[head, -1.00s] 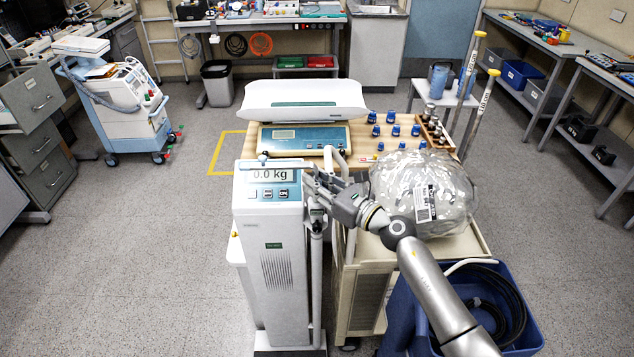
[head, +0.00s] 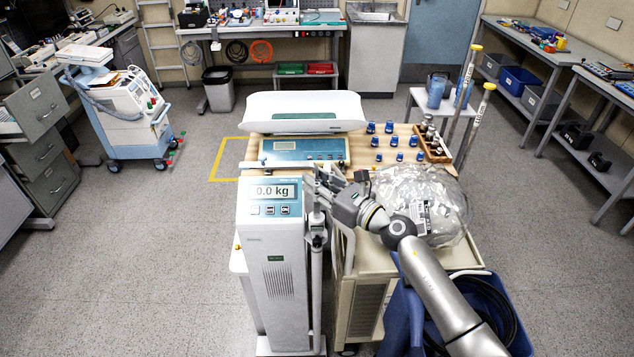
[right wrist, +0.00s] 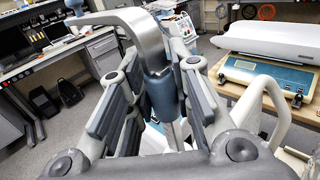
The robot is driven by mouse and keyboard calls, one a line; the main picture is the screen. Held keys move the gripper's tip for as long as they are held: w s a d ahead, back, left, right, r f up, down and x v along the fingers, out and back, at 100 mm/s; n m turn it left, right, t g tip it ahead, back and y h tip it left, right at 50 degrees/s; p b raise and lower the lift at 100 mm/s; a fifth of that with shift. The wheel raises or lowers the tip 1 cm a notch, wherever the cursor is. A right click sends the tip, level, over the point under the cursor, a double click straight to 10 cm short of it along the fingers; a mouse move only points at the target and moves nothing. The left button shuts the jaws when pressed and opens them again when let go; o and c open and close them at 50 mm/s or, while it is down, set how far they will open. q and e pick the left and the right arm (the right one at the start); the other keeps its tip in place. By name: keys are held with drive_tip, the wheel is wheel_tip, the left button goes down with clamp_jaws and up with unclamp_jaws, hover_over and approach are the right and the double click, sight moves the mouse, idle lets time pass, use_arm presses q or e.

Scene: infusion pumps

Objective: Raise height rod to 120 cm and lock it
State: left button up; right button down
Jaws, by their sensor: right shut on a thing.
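The height rod (head: 317,275) stands upright along the right side of a white column scale (head: 275,270) in the head view. The scale's display (head: 275,191) reads 0.0 kg. My right gripper (head: 318,188) is at the upper part of the rod, level with the display. In the right wrist view, a metal rod with a bent top (right wrist: 150,45) and a blue-grey sleeve (right wrist: 164,95) is between my right gripper's fingers (right wrist: 160,90); the gripper is shut on it. The rod's markings and its lock cannot be made out. My left gripper is not in view.
A cream cart (head: 365,290) with a clear plastic bag (head: 415,205) is just right of the rod. A blue bin (head: 400,310) is below my right arm.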

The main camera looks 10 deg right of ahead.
sight(319, 170)
drive_tip(key=shift+r+p, duration=1.4)
drive_tip(key=shift+r, duration=1.6)
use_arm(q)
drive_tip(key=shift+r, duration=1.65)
use_arm(e)
drive_tip(key=shift+r, duration=1.2)
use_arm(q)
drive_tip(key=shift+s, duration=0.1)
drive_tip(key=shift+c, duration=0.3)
